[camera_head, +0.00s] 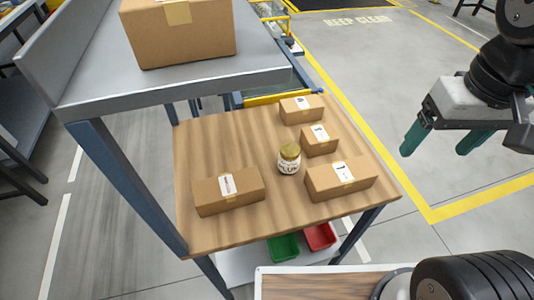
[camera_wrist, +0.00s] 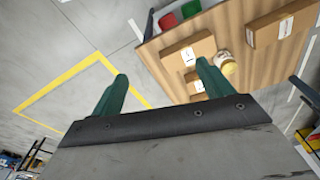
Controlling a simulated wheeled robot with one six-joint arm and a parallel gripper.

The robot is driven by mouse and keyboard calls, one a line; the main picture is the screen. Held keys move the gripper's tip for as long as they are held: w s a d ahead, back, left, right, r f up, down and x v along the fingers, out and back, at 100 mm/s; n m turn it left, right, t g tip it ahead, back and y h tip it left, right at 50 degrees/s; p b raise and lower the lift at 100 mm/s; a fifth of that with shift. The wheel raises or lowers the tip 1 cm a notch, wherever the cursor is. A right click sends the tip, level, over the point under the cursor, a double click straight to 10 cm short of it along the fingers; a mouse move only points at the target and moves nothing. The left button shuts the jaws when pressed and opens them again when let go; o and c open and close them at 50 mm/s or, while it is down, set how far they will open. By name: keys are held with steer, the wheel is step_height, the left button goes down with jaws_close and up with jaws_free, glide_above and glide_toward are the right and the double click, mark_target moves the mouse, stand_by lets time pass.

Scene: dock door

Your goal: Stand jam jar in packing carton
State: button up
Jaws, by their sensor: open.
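The jam jar (camera_head: 289,158) has a gold lid and a pale label with dark print. It stands upright on the wooden table (camera_head: 230,145) among closed cardboard boxes, and also shows in the wrist view (camera_wrist: 229,67), partly behind a finger. A large brown carton (camera_head: 180,38) with tape on its side stands on the grey raised surface at upper left. Its top is cut off, so I cannot tell whether it is open. My gripper (camera_head: 436,146) has green fingers, spread and empty, right of the table and apart from the jar. Its fingers also show in the wrist view (camera_wrist: 162,70).
A labelled box (camera_head: 229,190) lies left of the jar, another (camera_head: 341,179) right of it, and two smaller ones (camera_head: 319,139) behind. A grey raised surface (camera_head: 170,83) borders the table's left. Green (camera_head: 283,247) and red (camera_head: 320,236) bins sit underneath. Floor at right is clear.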

steer(key=w+a+f+n, duration=0.1)
steer(key=w+a+f, duration=0.15)
steer(key=w, duration=0.35)
steer(key=n+g, duration=0.1)
steer(key=n, duration=0.2)
glide_toward(289, 158)
steer(key=f, duration=0.1)
steer(key=w+f, duration=0.1)
steer(key=f, duration=0.1)
steer(key=w+f, duration=0.1)
steer(key=f, duration=0.1)
steer(key=shift+f, duration=0.15)
steer(key=shift+a+f, duration=0.15)
steer(key=shift+f, duration=0.25)
steer(key=f, duration=0.7)
steer(key=shift+w+d+f, duration=0.2)
steer(key=shift+w+d, duration=0.15)
steer(key=c, duration=1.3)
steer(key=shift+c, duration=0.3)
steer(key=shift+r, duration=0.15)
